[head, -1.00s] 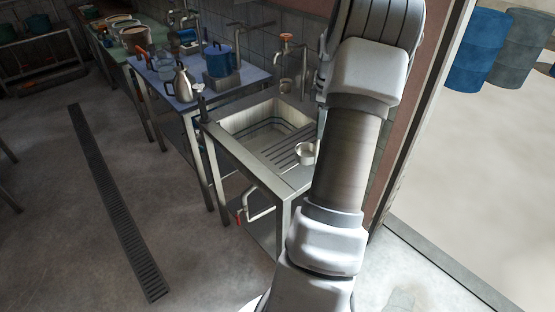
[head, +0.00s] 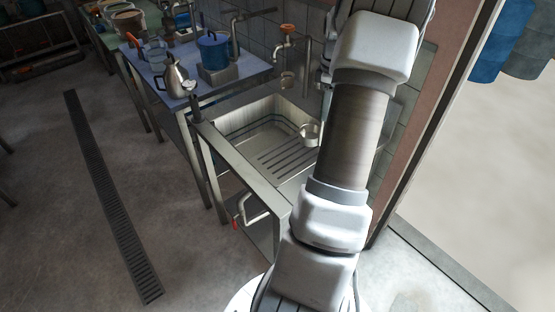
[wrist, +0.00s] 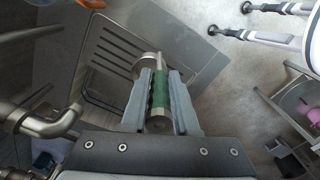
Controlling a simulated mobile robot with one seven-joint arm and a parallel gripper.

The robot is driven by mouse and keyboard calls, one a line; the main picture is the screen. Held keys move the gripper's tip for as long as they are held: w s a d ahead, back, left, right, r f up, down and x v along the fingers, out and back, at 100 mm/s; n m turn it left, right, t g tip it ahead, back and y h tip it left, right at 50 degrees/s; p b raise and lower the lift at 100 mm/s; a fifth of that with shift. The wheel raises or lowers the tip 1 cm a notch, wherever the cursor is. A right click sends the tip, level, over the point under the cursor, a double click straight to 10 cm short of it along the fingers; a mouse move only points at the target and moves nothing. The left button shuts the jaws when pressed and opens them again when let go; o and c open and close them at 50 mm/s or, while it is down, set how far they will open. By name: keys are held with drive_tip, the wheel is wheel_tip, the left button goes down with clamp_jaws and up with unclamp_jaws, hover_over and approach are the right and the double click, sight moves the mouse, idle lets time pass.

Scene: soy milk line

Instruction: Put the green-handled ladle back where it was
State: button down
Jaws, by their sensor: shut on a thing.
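My gripper (wrist: 158,82) is shut on the green handle of the ladle (wrist: 158,97) in the wrist view, one finger on each side. The ladle's round metal bowl (wrist: 146,64) shows beyond the fingertips, over or in front of the slotted steel surface. In the head view the ladle's bowl (head: 309,133) shows just left of my arm, near the back right of the steel sink (head: 243,168). My arm hides the handle and my gripper there. I cannot tell how high the ladle is above the sink.
A steel pipe or tap (wrist: 52,124) is close at left in the wrist view. An orange-topped fixture (head: 286,34) is at the tiled wall behind the sink. A blue-topped table (head: 203,68) with a blue pot (head: 213,52) and steel jug (head: 174,80) adjoins the sink. Open floor lies left.

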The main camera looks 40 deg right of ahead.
drive_tip(key=shift+w+d, duration=0.2)
drive_tip(key=shift+w, duration=0.1)
drive_tip(key=w+a+f, duration=0.6)
drive_tip(key=a+f, duration=0.3)
drive_tip(key=f, duration=0.2)
drive_tip(key=shift+w+a+p, duration=0.2)
drive_tip(key=shift+w+p, duration=0.1)
drive_tip(key=shift+p, duration=0.1)
drive_tip(key=shift+f, duration=0.2)
drive_tip(key=c, duration=0.7)
unclamp_jaws()
drive_tip(key=shift+r, duration=0.1)
wheel_tip(320, 180, up, 12)
drive_tip(key=shift+r, duration=0.15)
